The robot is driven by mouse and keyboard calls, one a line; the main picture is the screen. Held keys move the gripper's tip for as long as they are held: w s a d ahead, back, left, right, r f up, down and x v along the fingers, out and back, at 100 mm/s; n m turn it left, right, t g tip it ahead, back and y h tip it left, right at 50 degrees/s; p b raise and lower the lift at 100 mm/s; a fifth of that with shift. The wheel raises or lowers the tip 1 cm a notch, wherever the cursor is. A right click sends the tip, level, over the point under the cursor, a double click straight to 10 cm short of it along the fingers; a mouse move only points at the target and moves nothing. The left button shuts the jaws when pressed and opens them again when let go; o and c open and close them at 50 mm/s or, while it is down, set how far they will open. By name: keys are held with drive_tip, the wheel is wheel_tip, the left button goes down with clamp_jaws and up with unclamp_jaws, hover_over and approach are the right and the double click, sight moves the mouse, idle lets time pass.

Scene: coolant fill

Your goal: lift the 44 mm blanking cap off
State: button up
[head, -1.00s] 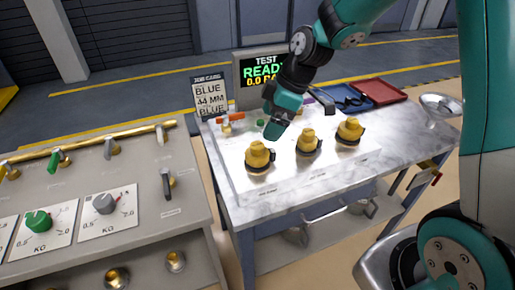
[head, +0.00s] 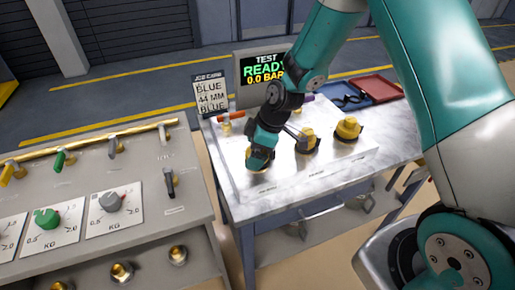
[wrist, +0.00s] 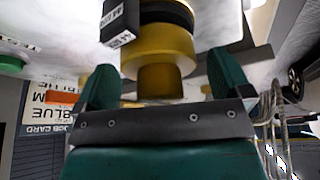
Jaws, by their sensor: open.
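The left yellow blanking cap shows in the wrist view (wrist: 158,48), with a narrower knob between my gripper's open fingers (wrist: 162,78). A black tag with white print, too small to read surely, sits beside the cap. In the head view my gripper (head: 258,160) is over the left cap and hides nearly all of it. The fingers stand on either side of the knob, with visible gaps. The middle yellow cap (head: 307,142) and right yellow cap (head: 348,128) stand on the white plate (head: 285,180). I cannot tell whether the fingers touch anything.
A job card (head: 210,95) reads BLUE, 44 MM, BLUE. The test screen (head: 263,70) reads READY, 0.0 BAR. An orange-handled valve (head: 229,117) stands behind the left cap. Blue (head: 350,98) and red (head: 376,88) trays lie at the back right. A grey panel (head: 140,232) stands left.

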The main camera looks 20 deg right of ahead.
drive_tip(key=c, duration=1)
drive_tip(key=shift+o, duration=0.2)
